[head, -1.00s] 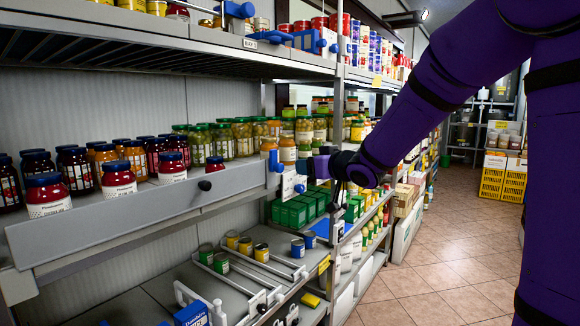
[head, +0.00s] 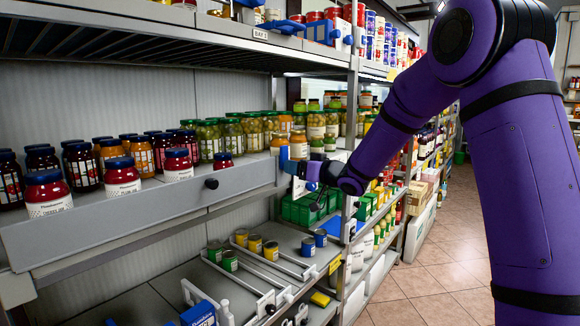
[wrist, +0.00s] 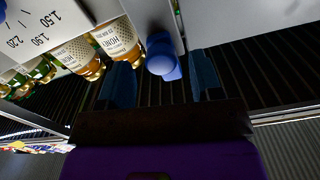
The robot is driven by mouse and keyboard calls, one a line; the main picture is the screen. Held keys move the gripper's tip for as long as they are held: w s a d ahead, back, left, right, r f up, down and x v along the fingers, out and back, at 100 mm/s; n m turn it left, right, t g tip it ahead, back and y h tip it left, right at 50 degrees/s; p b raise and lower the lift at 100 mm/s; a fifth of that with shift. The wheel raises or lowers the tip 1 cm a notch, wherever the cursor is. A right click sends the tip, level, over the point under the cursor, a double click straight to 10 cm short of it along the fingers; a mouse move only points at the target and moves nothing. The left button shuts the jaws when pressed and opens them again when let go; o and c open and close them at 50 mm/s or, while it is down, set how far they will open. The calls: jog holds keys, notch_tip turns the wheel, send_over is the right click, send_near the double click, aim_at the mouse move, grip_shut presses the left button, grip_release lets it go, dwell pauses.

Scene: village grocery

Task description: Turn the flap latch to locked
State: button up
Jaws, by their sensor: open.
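The long grey flap (head: 130,205) runs along the front of the middle shelf, with a small black knob on its face. The blue latch (head: 284,154) is at the flap's right end. It also shows in the wrist view as a rounded blue handle (wrist: 162,56) on a grey plate. My gripper (head: 302,172) is at this end of the flap, partly hidden by my wrist in the head view. In the wrist view my open gripper (wrist: 163,80) has one dark blue finger on each side of the latch. I cannot tell whether either finger touches it.
Jars (head: 122,178) stand on the shelf behind the flap, and honey jars (wrist: 118,40) are close to the left finger. A steel shelf post (head: 350,130) stands just right of the latch. Green boxes (head: 305,210) sit below. The tiled aisle (head: 440,270) is clear.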

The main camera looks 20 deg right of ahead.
jog(key=shift+x, duration=1.5)
jog(key=c, duration=0.9)
